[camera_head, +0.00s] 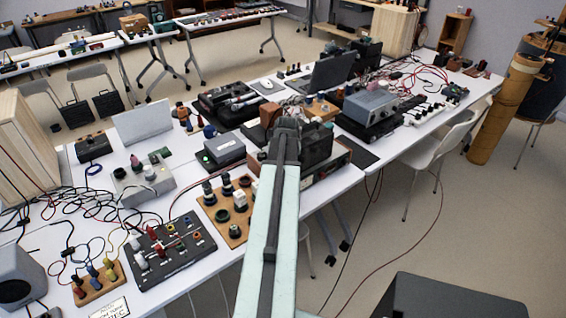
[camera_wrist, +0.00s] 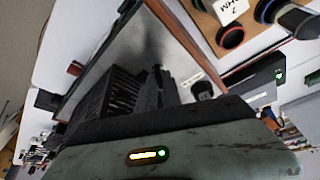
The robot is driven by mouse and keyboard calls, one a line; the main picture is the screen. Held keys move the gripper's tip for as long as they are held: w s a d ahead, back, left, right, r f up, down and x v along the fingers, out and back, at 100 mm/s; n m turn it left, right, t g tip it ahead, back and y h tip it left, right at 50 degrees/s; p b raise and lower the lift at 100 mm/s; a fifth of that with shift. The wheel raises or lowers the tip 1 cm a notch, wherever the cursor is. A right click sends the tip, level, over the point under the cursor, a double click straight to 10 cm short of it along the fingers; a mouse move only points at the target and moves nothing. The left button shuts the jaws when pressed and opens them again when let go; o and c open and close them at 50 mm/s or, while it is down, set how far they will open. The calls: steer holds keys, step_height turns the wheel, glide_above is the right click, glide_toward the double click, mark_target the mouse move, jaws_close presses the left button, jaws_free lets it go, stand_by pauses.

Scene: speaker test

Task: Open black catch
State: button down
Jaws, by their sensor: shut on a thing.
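In the wrist view, my gripper's dark fingers (camera_wrist: 155,88) are close together against the device's grey panel (camera_wrist: 150,45). They are shut on a small dark part, which seems to be the black catch. The catch's outline is mostly hidden by the fingers, and I cannot tell its angle. A black ribbed block (camera_wrist: 103,100) stands left of the fingers. A small black knob (camera_wrist: 203,90) is to their right.
A wooden board with black knobs (camera_head: 228,208) and a dark panel with coloured sockets (camera_head: 170,250) lie left of my arm. A black box with a green light (camera_head: 220,150) stands close by. A grey instrument (camera_head: 370,105) is behind right.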

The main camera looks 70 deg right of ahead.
steer(key=shift+s+n, duration=0.2)
steer(key=shift+n, duration=0.2)
steer(key=c, duration=1.5)
jaws_free()
steer(key=shift+s, duration=0.1)
steer(key=p+v, duration=0.7)
steer(key=shift+a+r, duration=0.1)
steer(key=shift+r, duration=0.25)
